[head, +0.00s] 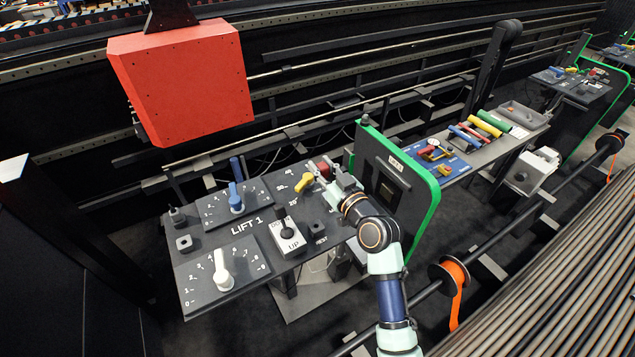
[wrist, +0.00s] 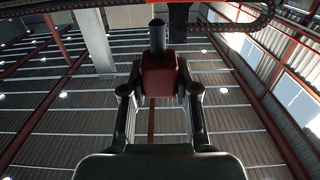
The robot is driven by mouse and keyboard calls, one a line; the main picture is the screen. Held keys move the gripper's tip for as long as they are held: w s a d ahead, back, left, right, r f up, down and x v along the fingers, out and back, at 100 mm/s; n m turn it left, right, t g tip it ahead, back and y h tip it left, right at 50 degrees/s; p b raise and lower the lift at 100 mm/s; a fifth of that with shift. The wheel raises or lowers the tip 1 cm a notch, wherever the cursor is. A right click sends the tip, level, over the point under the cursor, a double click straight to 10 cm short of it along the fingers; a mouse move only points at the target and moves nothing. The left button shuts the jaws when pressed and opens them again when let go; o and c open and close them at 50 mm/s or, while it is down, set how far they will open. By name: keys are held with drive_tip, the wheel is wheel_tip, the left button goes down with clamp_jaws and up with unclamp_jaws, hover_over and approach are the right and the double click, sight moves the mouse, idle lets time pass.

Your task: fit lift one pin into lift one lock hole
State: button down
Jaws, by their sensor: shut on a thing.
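The lift one pin, a red block with a dark round rod, is clamped between both fingers of my gripper (wrist: 158,88). Its red body (wrist: 160,75) and the rod (wrist: 157,38) beyond it show in the wrist view. In the head view my gripper (head: 334,180) is over the far right end of the LIFT 1 console (head: 245,262), with a bit of red (head: 323,169) at its tips. A green-edged upright panel (head: 416,177) stands just right of the gripper. I cannot tell for sure which opening is the lock hole.
The console carries a blue knob (head: 236,198), a white knob (head: 222,272), a yellow knob (head: 304,182) and a black lever (head: 287,228). A red box (head: 182,82) hangs above. A side table (head: 482,158) with coloured items is beyond the panel. An orange reel (head: 453,277) is lower right.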

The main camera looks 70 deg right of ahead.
drive_tip(key=d+f+b, duration=0.7)
drive_tip(key=d+b, duration=0.1)
drive_tip(key=b, duration=0.3)
drive_tip(key=shift+w, duration=0.3)
drive_tip(key=shift+a, duration=0.15)
